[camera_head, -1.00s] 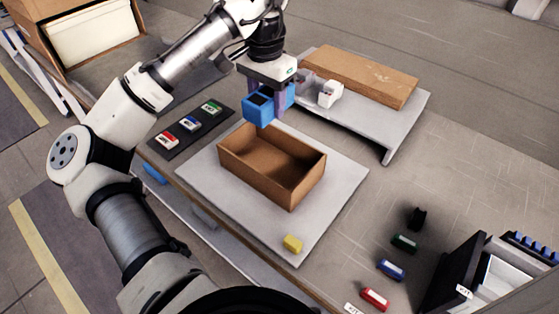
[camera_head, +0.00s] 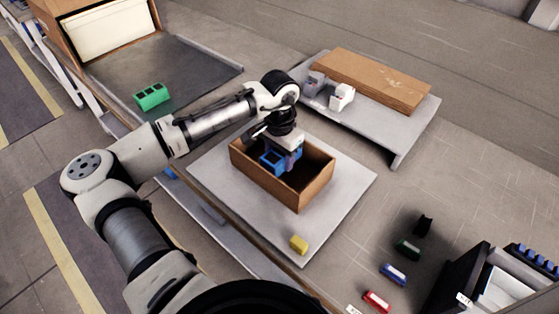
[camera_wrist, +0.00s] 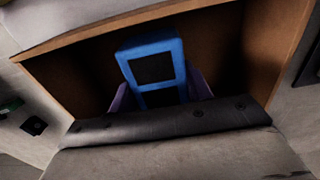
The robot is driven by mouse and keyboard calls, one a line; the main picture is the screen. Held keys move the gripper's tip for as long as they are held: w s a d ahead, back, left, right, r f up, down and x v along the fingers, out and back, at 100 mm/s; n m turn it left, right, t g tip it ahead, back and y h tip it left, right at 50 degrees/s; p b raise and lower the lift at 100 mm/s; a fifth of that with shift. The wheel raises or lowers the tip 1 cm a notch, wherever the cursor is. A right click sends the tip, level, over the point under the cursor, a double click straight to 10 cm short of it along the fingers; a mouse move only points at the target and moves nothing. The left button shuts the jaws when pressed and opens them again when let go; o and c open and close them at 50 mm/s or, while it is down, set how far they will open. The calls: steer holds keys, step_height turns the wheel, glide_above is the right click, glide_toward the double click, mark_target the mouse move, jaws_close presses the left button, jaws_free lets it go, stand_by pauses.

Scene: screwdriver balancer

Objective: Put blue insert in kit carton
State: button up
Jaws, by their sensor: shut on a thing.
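The blue insert (camera_head: 270,159) is a blue block with dark square openings. The kit carton (camera_head: 312,194) is an open brown box on a pale grey board. My gripper (camera_head: 290,160) points down into the carton and is shut on the insert, which sits inside the walls toward the carton's left part. The wrist view shows the insert (camera_wrist: 152,62) between my purple fingers (camera_wrist: 160,96), with the carton wall (camera_wrist: 90,37) behind it. Whether the insert touches the carton floor cannot be told.
A yellow block (camera_head: 299,244) lies on the board in front of the carton. A grey raised shelf (camera_head: 405,125) behind holds a brown flat box (camera_head: 372,79) and a white item (camera_head: 342,96). A green insert (camera_head: 151,96) lies at the back left. Several small coloured items lie at the right.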

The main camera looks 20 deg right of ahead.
steer(key=shift+f, duration=1.4)
steer(key=shift+f, duration=0.2)
steer(key=o, duration=0.9)
steer(key=shift+o, duration=0.2)
steer(key=shift+r, duration=0.15)
step_height(320, 180, up, 12)
steer(key=shift+r+b, duration=0.1)
steer(key=shift+b, duration=0.8)
